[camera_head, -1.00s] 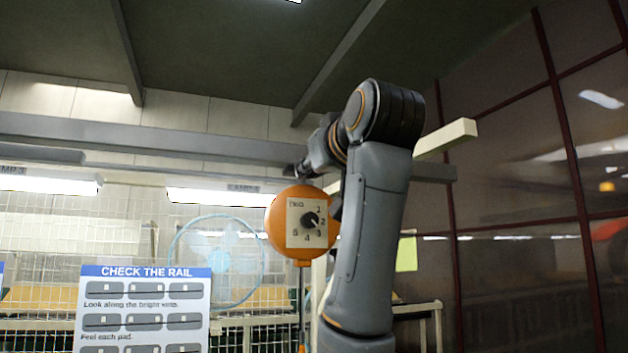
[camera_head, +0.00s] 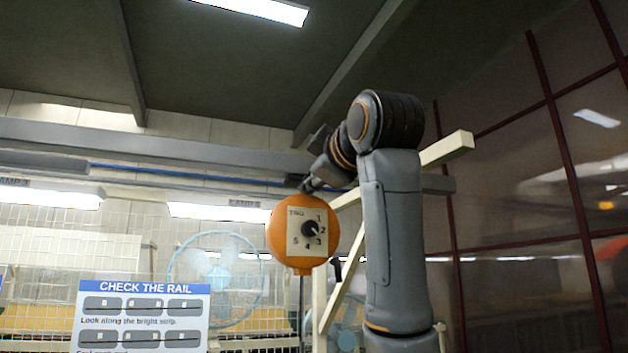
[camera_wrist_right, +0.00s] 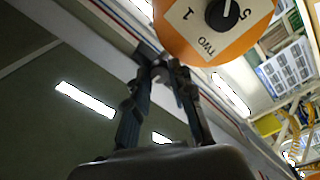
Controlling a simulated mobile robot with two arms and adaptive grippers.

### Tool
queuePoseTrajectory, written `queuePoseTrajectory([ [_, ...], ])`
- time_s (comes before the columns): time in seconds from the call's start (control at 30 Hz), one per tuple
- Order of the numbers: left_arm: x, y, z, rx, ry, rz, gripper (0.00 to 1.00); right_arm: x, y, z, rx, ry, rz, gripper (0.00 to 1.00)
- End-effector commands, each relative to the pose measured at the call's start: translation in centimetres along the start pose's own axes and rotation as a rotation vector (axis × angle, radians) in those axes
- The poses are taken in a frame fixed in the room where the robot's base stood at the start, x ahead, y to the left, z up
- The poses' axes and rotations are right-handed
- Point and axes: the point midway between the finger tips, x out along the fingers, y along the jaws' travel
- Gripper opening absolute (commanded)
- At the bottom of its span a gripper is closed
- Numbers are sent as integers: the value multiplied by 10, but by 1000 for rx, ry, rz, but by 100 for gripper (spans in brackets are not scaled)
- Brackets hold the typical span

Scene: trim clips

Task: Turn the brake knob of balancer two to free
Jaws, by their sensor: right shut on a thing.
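Balancer two (camera_head: 279,238) is a round orange housing that hangs under the overhead rail. Its pale face plate (camera_head: 297,240) reads TWO, with numbers 1 to 5 around a black dial knob (camera_head: 309,229). The orange housing also shows at the top of the right wrist view (camera_wrist_right: 247,42). My right gripper (camera_head: 305,187) reaches in from the right to the top of the housing. In the right wrist view its fingers (camera_wrist_right: 158,68) converge on a small dark part just above the housing. The fingers mostly hide that part, so I cannot tell whether it is the brake knob. My left gripper is out of view.
The grey overhead rail (camera_head: 140,140) runs across behind the balancer. A CHECK THE RAIL sign (camera_head: 145,314) stands at lower left. A blue fan (camera_head: 217,278) is behind wire mesh. A cream beam (camera_head: 446,150) projects right of my arm. A dark-framed glass wall is at the right.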

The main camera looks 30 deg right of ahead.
Motion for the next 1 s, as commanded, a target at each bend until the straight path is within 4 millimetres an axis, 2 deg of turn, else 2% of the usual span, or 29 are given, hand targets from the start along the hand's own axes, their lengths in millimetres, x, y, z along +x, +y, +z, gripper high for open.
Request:
queuePoseTrajectory([
  [0.3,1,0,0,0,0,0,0,0,-1,0,-74,2,-2,0],
  [0.7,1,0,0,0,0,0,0,0,-1,0,-79,2,-3,0],
  [0.73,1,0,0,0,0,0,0,0,-1,0,-79,2,-3,25],
  [0.83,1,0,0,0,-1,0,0,0,-1,0,-79,2,-3,45],
  [1.0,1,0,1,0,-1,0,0,0,-1,0,-78,2,-2,46],
])
